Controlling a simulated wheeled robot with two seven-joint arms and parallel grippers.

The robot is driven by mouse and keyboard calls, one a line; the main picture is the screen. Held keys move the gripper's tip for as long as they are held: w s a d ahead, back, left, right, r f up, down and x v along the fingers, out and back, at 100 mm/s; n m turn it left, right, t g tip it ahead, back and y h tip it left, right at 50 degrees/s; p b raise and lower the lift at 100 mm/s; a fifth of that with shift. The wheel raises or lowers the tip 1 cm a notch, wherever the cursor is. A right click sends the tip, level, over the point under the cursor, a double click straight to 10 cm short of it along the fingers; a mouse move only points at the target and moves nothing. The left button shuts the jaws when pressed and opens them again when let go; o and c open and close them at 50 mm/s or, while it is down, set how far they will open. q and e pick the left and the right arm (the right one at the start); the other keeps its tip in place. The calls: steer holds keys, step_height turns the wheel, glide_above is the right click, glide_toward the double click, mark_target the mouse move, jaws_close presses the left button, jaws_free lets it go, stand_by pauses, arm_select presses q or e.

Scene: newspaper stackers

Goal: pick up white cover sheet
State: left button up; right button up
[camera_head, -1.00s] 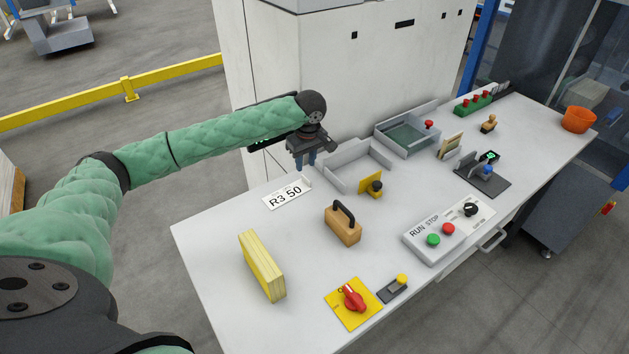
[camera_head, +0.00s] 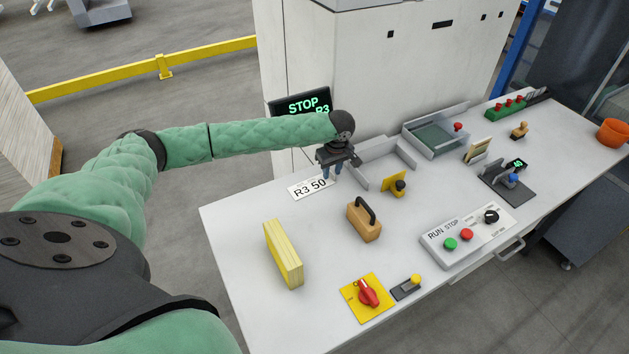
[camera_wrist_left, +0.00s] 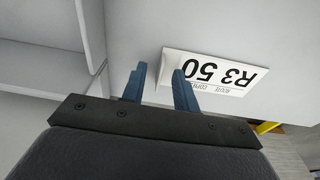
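The white cover sheet (camera_head: 309,186), printed "R3 50", lies on the table near its back edge, below the dark screen. It also shows in the left wrist view (camera_wrist_left: 210,74), upside down, just beyond the fingers. My left gripper (camera_head: 331,172) is above the table at the sheet's right end. In the left wrist view its two blue fingers (camera_wrist_left: 160,88) are apart with nothing between them, the right finger close to the sheet's near left corner. I cannot tell whether that finger touches it. My right gripper is not in view.
A grey tray (camera_head: 372,186) stands right beside the left gripper. The table's left part (camera_head: 232,232) is clear.

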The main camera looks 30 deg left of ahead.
arm_select(q)
steer(key=shift+f, duration=0.25)
jaws_close()
